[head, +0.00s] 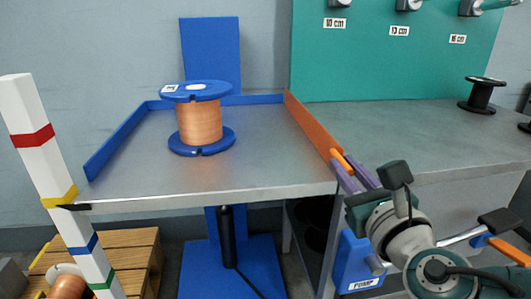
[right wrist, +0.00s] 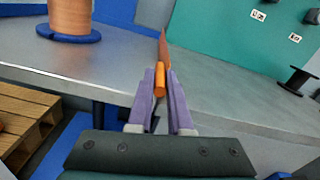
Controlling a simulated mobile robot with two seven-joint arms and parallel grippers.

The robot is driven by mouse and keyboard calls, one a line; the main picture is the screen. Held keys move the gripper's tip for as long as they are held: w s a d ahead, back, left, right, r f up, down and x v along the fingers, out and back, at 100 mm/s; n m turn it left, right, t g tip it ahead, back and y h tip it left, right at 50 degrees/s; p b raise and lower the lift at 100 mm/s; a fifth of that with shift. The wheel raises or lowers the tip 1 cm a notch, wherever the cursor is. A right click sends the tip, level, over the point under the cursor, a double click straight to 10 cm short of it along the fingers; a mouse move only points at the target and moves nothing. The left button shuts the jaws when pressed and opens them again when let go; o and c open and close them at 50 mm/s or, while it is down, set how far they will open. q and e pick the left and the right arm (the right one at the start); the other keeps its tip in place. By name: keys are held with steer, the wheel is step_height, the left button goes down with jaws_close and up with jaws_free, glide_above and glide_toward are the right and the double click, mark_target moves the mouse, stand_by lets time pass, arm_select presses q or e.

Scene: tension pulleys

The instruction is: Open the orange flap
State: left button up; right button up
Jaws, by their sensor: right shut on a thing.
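The orange flap (head: 308,124) stands upright along the right edge of the grey lift table (head: 240,180). It shows edge-on in the right wrist view (right wrist: 163,48). An orange handle (head: 341,159) sits at its near end. My right gripper (head: 349,170) has its purple fingers on the handle; in the right wrist view the fingers are shut on either side of the handle (right wrist: 160,80). A blue spool with copper wire (head: 199,123) stands upright on the table. My left gripper is not in view.
Blue rims (head: 120,138) edge the table's left and back. A grey bench (head: 410,130) adjoins on the right, mostly clear, with a black spool (head: 482,95). A striped post (head: 50,170) stands at the left, near a wooden pallet (head: 125,262). A teal panel (head: 390,50) stands behind.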

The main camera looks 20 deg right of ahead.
steer(key=shift+d, duration=0.1)
jaws_close()
steer(key=shift+s+d+m+b, duration=0.1)
steer(key=shift+d+m+b, duration=0.1)
steer(key=shift+m+b, duration=0.4)
steer(key=s+d+f+m+b, duration=0.1)
steer(key=d+f+m+b, duration=0.2)
steer(key=m+b, duration=0.8)
steer(key=shift+d+f+m, duration=0.35)
steer(key=shift+d+m, duration=0.75)
steer(key=shift+m, duration=1.4)
steer(key=shift+s, duration=0.1)
steer(key=o, duration=0.7)
jaws_free()
